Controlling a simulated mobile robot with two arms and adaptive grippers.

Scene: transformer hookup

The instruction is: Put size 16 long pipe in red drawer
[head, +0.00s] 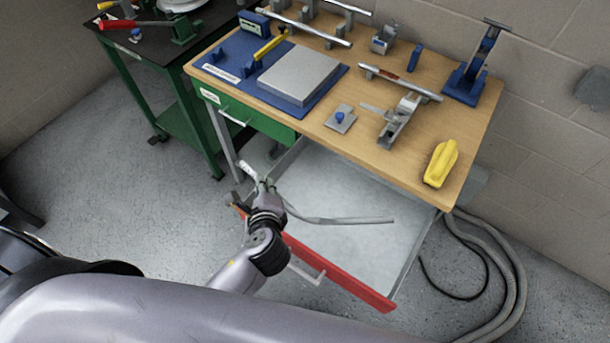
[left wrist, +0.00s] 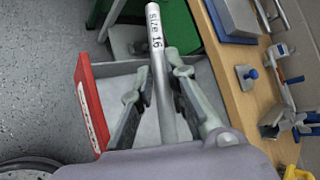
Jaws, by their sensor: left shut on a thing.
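The red drawer (head: 352,282) is pulled out beneath the wooden workbench, its pale interior bare apart from the pipe over it. My left gripper (head: 262,185) is over the drawer's left side and shut on a grey pipe (head: 345,221). The pipe's long end reaches right across the drawer and it looks bent near the gripper. In the left wrist view the pipe (left wrist: 157,60) carries a "size 16" label and lies between the fingers of the left gripper (left wrist: 158,85). The red drawer front (left wrist: 90,105) shows left of it. I cannot tell whether the pipe touches the drawer floor. My right gripper is not visible.
The workbench (head: 455,125) holds a blue mat with a grey block, rods on stands, a clamp and a yellow tool (head: 440,163). A green drawer (head: 250,120) is closed at left. A green cart (head: 170,95) stands behind left. Hoses (head: 510,270) lie on the floor at right.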

